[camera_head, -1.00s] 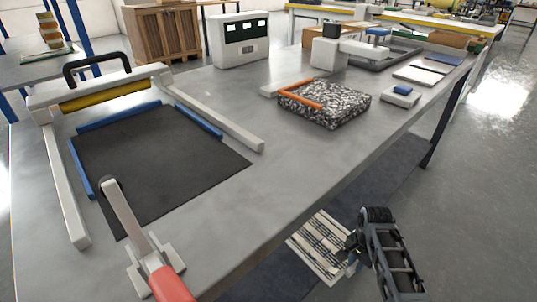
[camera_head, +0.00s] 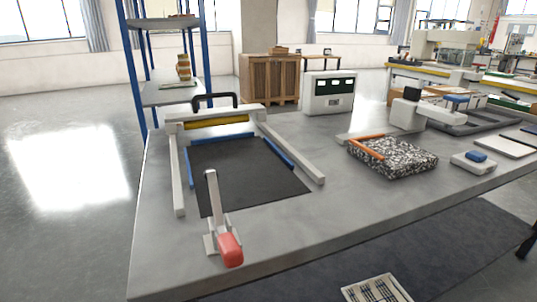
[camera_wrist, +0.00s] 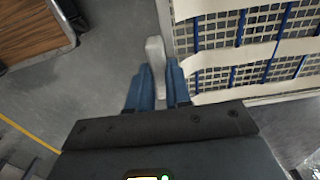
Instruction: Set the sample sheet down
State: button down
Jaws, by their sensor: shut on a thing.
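The sample sheet (camera_wrist: 245,50) is a cream-banded panel with a dark mesh and blue lines. It fills the right of the wrist view, and part of it shows at the bottom edge of the head view (camera_head: 376,289), in front of the table. My gripper (camera_wrist: 157,82) shows in the wrist view with its blue fingers shut on a pale bar at the sheet's edge. It is out of the head view. The sheet appears held off the table, over the floor side.
The grey table (camera_head: 290,215) carries a dark mat in a frame (camera_head: 245,175) with a red-handled lever (camera_head: 229,245) at its front. A speckled block (camera_head: 395,160) and a small white device with a blue top (camera_head: 474,161) stand right. Bare tabletop lies between frame and block.

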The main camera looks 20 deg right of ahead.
notch_tip(320, 180, up, 20)
jog(key=p, duration=1.9)
